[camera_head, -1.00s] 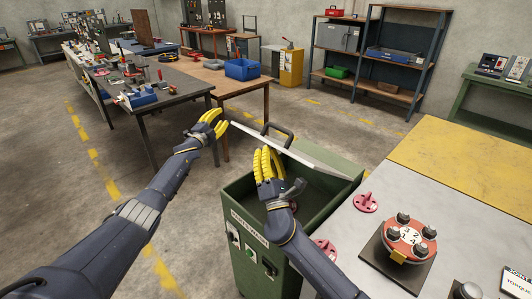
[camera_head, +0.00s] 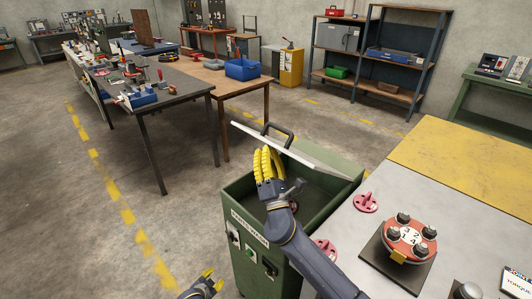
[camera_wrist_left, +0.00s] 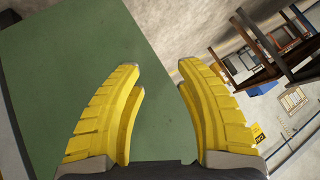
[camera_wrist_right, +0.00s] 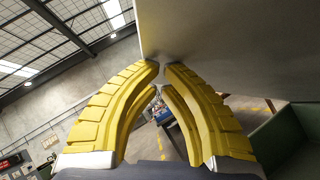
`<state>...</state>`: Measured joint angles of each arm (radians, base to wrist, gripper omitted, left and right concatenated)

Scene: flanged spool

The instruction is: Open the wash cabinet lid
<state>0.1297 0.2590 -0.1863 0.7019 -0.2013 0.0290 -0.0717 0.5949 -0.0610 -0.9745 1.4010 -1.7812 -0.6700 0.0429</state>
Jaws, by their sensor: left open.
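The wash cabinet (camera_head: 246,262) is a green box in the middle of the head view, with its dark inside partly visible. Its lid (camera_head: 300,158) is raised and tilted, seen nearly edge-on, with a dark handle (camera_head: 278,128) at its far side. My right gripper (camera_head: 265,152) is over the cabinet opening, at the lid's underside; its fingertips nearly meet with nothing visible between them (camera_wrist_right: 161,70). The grey lid panel (camera_wrist_right: 235,45) fills the upper right there. My left gripper (camera_head: 208,280) is low, left of the cabinet, open and empty, facing a green surface (camera_wrist_left: 70,80).
A grey and yellow bench (camera_head: 440,150) stands to the right, with a red numbered fixture (camera_head: 407,238) and pink parts (camera_head: 365,203). A wooden table (camera_head: 235,82) with a blue bin (camera_head: 242,69) stands behind. The floor left of the cabinet is clear.

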